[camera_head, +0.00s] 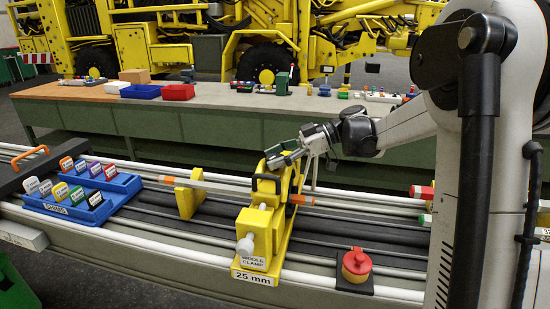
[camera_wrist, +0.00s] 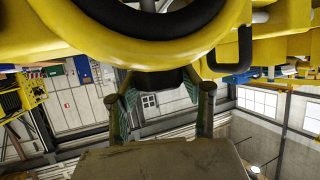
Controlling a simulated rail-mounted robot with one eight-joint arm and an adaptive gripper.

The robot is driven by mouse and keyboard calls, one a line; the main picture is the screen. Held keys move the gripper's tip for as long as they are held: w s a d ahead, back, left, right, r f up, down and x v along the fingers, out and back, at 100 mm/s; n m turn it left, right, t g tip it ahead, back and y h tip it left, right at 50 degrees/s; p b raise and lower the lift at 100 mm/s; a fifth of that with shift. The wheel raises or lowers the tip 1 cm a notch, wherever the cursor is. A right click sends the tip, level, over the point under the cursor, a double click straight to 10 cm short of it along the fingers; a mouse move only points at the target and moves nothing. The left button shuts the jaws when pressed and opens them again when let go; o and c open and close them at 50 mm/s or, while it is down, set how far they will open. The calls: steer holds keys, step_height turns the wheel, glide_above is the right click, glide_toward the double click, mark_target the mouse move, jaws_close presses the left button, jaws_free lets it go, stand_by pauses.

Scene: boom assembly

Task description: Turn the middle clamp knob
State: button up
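The middle clamp (camera_head: 262,232) is a yellow block on the rail bench, with "MIDDLE CLAMP" and "25 mm" labels on its front. A pale knob (camera_head: 245,244) sticks out of its front left side. A black handle (camera_head: 267,183) stands on its top. My gripper (camera_head: 283,158) is at the upper back of the clamp, above and behind the knob and apart from it. In the wrist view its two fingers (camera_wrist: 166,98) stand apart, with a dark part between or behind their tips. A large curved yellow part (camera_wrist: 130,45) fills the top there; whether the fingers touch it is unclear.
A blue tray (camera_head: 84,205) with coloured tags lies left of the clamp. A yellow upright block (camera_head: 188,195) stands on the rails. A red knob on a yellow base (camera_head: 355,265) is at right. A long workbench (camera_head: 215,110) is behind.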

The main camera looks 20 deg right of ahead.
steer(key=c, duration=0.6)
steer(key=m+t+h, duration=0.1)
steer(key=m+t, duration=0.2)
steer(key=m+t+h, duration=0.1)
steer(key=m+t, duration=0.1)
steer(key=t, duration=0.1)
steer(key=shift+s+m+h, duration=0.1)
steer(key=shift+m+h, duration=0.3)
steer(key=m+t+h, duration=0.3)
steer(key=m, duration=0.1)
steer(key=shift+a+t+h, duration=0.15)
steer(key=shift+t+h, duration=0.15)
steer(key=shift+h, duration=0.1)
steer(key=shift+m+t+h, duration=0.8)
steer(key=shift+m+h, duration=2.1)
steer(key=shift+h, duration=0.1)
steer(key=o, duration=1.2)
